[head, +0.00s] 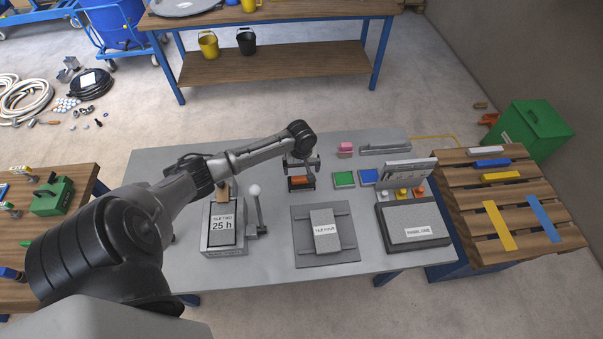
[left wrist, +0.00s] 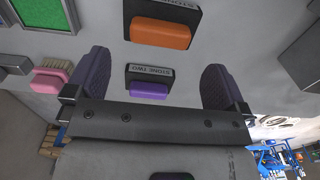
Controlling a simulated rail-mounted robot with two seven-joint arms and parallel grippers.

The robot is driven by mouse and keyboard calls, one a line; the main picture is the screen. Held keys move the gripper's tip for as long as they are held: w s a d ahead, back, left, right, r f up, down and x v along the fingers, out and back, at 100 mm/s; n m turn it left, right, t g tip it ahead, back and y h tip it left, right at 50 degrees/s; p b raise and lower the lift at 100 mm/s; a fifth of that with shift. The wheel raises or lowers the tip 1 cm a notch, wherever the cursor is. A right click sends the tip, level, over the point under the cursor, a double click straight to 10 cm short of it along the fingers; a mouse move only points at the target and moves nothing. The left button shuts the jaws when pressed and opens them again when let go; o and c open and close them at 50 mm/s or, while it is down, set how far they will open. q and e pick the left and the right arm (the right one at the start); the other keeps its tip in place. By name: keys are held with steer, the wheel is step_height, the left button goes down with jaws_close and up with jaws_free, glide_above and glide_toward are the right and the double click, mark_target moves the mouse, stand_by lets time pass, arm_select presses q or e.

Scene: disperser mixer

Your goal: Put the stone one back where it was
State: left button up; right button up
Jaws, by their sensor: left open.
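My left gripper (head: 301,172) is over the grey table near its back middle. In the left wrist view its two dark fingers (left wrist: 155,66) are wide apart, with nothing clasped. An orange block (left wrist: 160,34) sits on a dark base ahead of the fingertips; its label starts with "STONE", and the rest is cut off. An orange block also shows below the gripper in the head view (head: 300,180). A purple block (left wrist: 149,90) sits on a dark base labelled "STONE TWO" (left wrist: 150,73), in the gap between the fingers. Contact cannot be told. My right gripper is not in view.
The grey table (head: 150,160) also carries a tile press (head: 223,228), a plate with a tile (head: 325,232), a panel box (head: 412,222), green (head: 344,179) and blue (head: 368,177) pads, and a pink brush (head: 345,148). A slatted wooden bench (head: 480,205) stands at the right.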

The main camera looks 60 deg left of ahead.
mark_target(301, 177)
arm_select(q)
step_height(301, 177, up, 5)
steer(key=s+d+f+m, duration=0.2)
steer(key=s+d+m, duration=0.15)
steer(key=d, duration=0.35)
steer(key=s+d+f+m+t, duration=0.1)
steer(key=s+d+f+m, duration=0.15)
steer(key=s+d, duration=0.35)
steer(key=s+d+f+m, duration=0.1)
steer(key=s+d+m, duration=0.25)
steer(key=d, duration=0.55)
steer(key=s+d+r+m+t, duration=0.2)
steer(key=s+d+r+m, duration=0.4)
steer(key=s, duration=0.3)
steer(key=shift+d+r+t+p, duration=0.3)
steer(key=shift+d+r, duration=0.25)
steer(key=shift+r, duration=0.1)
